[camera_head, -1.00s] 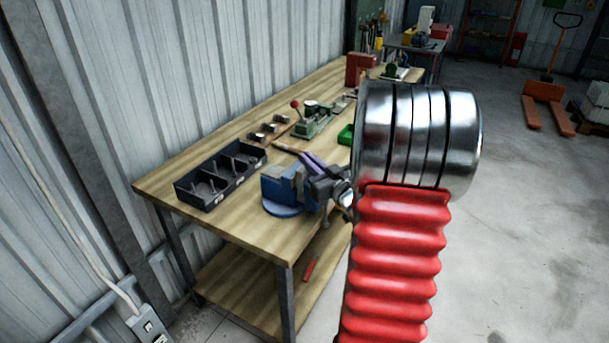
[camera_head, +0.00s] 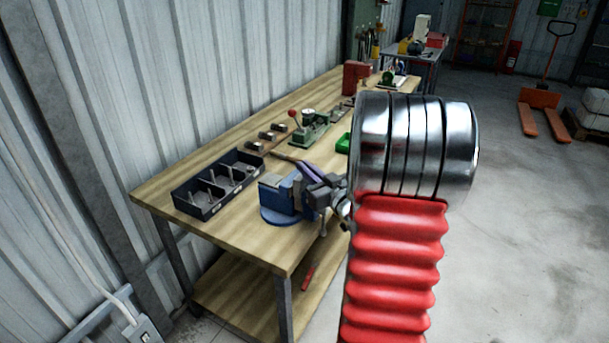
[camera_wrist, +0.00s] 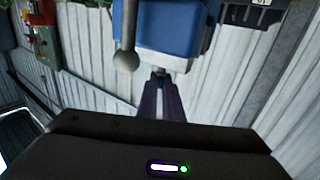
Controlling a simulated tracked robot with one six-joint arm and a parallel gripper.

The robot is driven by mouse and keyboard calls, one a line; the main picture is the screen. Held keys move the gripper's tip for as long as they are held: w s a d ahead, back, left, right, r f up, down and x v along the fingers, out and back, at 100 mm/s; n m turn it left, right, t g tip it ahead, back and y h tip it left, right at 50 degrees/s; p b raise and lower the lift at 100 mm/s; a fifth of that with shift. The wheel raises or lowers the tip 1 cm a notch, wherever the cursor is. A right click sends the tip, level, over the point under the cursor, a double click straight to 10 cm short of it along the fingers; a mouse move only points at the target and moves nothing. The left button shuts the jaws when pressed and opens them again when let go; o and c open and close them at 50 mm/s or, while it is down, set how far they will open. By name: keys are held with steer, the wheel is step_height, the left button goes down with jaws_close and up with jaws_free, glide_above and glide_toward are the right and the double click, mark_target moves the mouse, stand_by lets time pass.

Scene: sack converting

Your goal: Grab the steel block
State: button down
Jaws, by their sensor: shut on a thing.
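My gripper (camera_head: 303,168) reaches over the blue vise (camera_head: 280,200) near the bench's front corner. In the wrist view its dark purple fingers (camera_wrist: 161,78) are close together at the vise. A small light-grey piece shows at the fingertips, apparently the steel block (camera_wrist: 159,71), with most of it hidden by the fingers. The blue vise body (camera_wrist: 172,25) and its round-ended handle fill the top of the wrist view. In the head view the block cannot be made out.
A black divided tray (camera_head: 205,210) lies left of the vise on the wooden bench (camera_head: 165,190). Several small metal pieces (camera_head: 267,135) and a green fixture with a red knob (camera_head: 310,128) stand behind. A corrugated wall borders the bench.

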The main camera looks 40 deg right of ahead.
step_height(320, 180, up, 18)
stand_by(0.6)
stand_by(0.5)
